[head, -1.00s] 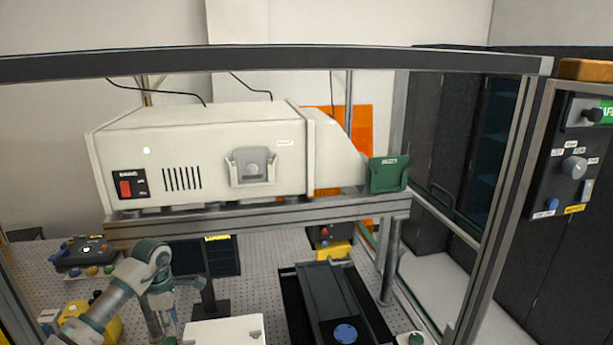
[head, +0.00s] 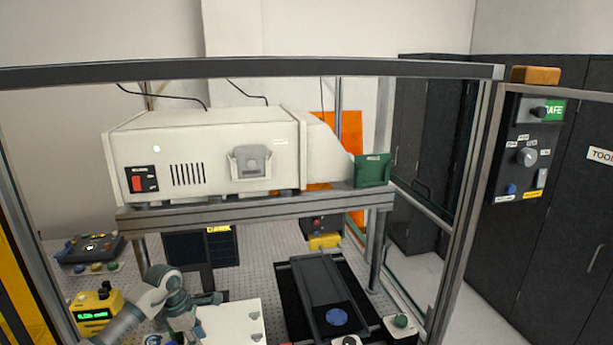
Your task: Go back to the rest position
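My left arm comes in from the lower left and bends over the bench. Its gripper end (head: 190,312) is low in the picture, beside a white plate or box top (head: 235,322). It is small and partly covered by the arm links, so I cannot tell whether its fingers are open or shut. I see nothing clearly held in it. My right gripper is not in view.
A cream instrument housing (head: 200,155) sits on a raised metal shelf (head: 260,212). A dark rail stage with a blue disc (head: 337,316) lies below. Frame posts (head: 470,190) enclose the bench. A yellow meter (head: 95,310) stands left of my arm.

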